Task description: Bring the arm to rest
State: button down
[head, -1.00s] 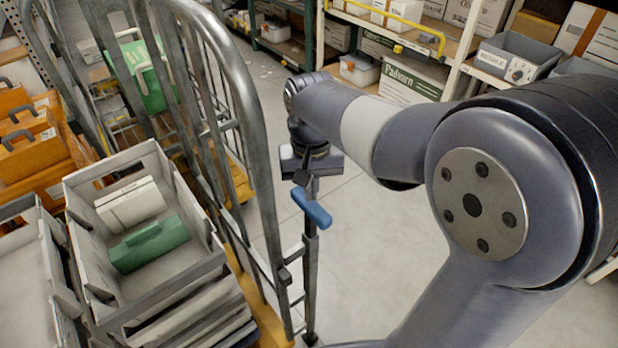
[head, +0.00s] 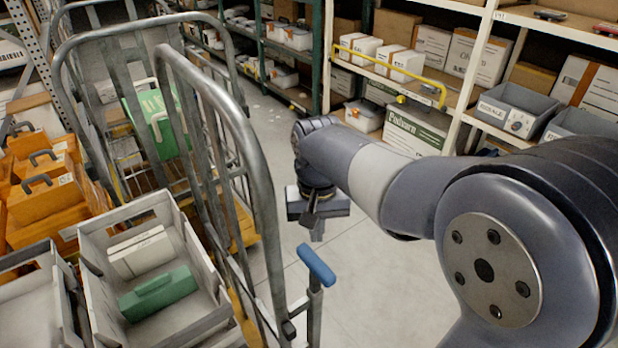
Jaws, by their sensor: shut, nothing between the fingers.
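My gripper (head: 317,234) hangs from the end of my arm near the middle of the head view, pointing down over the grey floor. It is shut, and nothing shows in it. It is above and just behind the blue handle (head: 317,265) in the picture, and a small gap shows between them. The handle tops a grey post beside the metal roll cage (head: 262,150). My arm reaches in from the right, bent at the large round joint. The fingertips are small and dark in this view.
A grey crate (head: 88,262) holding a green case (head: 160,293) and a white box (head: 140,252) stands at the left. Orange cases (head: 42,200) sit behind it. Shelves with cartons (head: 418,127) and a yellow rail (head: 400,75) line the back. The floor (head: 375,285) between is clear.

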aim_at(316, 260)
notch_tip(316, 260, down, 7)
jog(key=b, duration=0.6)
jog(key=shift+f, duration=0.2)
notch_tip(316, 260, up, 2)
jog(key=shift+r+p, duration=0.1)
jog(key=shift+p, duration=0.35)
